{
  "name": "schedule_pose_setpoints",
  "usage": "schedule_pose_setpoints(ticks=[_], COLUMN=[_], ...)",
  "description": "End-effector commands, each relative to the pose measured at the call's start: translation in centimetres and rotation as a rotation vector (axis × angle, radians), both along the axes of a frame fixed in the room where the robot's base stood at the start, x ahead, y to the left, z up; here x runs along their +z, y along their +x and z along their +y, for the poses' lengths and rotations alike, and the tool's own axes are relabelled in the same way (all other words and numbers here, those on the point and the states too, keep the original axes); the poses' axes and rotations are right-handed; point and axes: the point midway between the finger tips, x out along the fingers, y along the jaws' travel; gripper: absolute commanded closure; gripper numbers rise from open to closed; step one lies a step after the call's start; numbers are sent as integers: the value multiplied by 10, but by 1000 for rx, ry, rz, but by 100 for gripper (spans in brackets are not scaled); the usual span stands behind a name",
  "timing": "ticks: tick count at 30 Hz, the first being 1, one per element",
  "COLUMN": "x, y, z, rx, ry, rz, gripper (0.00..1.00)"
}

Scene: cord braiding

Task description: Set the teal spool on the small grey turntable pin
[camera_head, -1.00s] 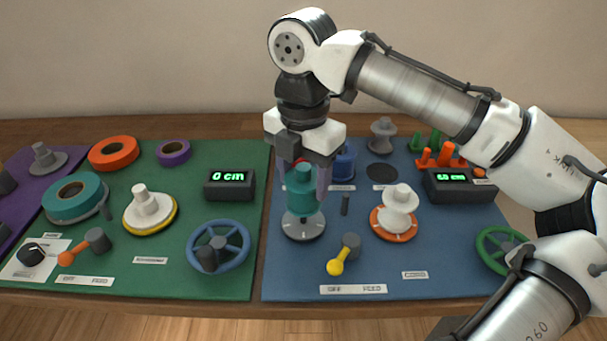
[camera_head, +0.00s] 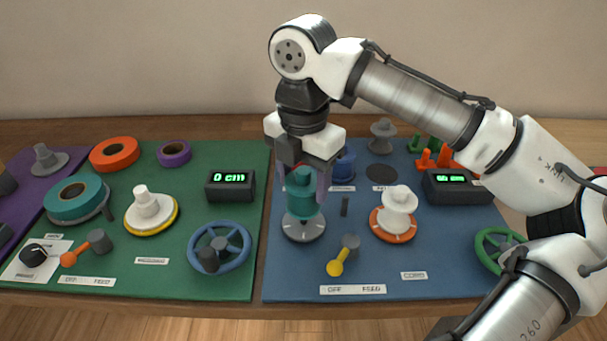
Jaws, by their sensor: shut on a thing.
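The teal spool (camera_head: 301,203) is upright between the fingers of my gripper (camera_head: 303,182), which is shut on its upper part. The spool is at the small grey turntable (camera_head: 304,232) on the blue mat, directly over its middle. The turntable's pin is hidden by the spool. I cannot tell whether the spool's base touches the turntable or hangs just above it.
A white spool on an orange turntable (camera_head: 392,226) stands to the right. A blue spool (camera_head: 344,165) stands close behind my gripper. A yellow-handled lever (camera_head: 337,267) is in front. A dark display box (camera_head: 455,188) is at the right. A blue handwheel (camera_head: 219,247) is on the green mat.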

Motion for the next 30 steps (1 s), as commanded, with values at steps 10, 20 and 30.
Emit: schedule_pose_setpoints(ticks=[10, 20, 30], x=[-1, -16, -23], y=[0, 0, 0], z=[0, 0, 0], rx=[0, 2, 0], ry=[0, 0, -1], rz=[0, 2, 1], gripper=[65, 65, 65])
